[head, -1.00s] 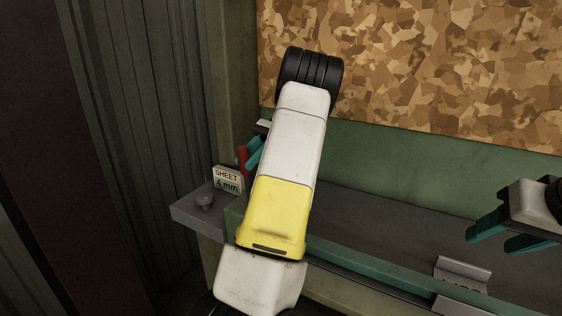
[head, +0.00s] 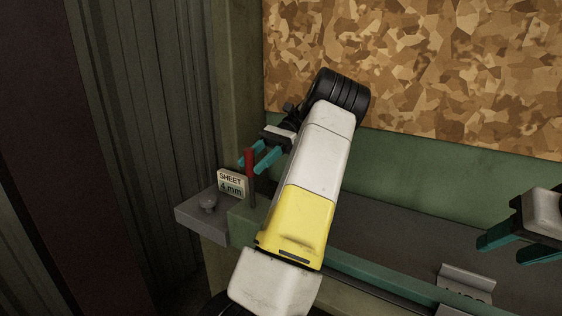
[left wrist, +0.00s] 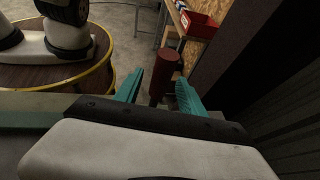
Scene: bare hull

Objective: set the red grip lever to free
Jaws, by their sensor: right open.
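The red grip lever (head: 250,160) stands upright on a dark stem at the left end of the bench, beside a "SHEET 4 mm" sign (head: 232,184). My left gripper (head: 256,158) is open with its teal fingers at the lever's red grip. In the left wrist view the red grip (left wrist: 165,70) shows between the two spread fingers of my left gripper (left wrist: 159,82), with gaps on both sides. My right gripper (head: 512,244) is open and empty over the bench at the right. No marking for free is legible.
A grey ledge with a round knob (head: 208,202) lies left of the lever. A bent metal plate (head: 466,280) sits on the bench (head: 400,232) at right. A patterned board (head: 420,70) rises behind. A red bin (left wrist: 199,24) is in the wrist view's background.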

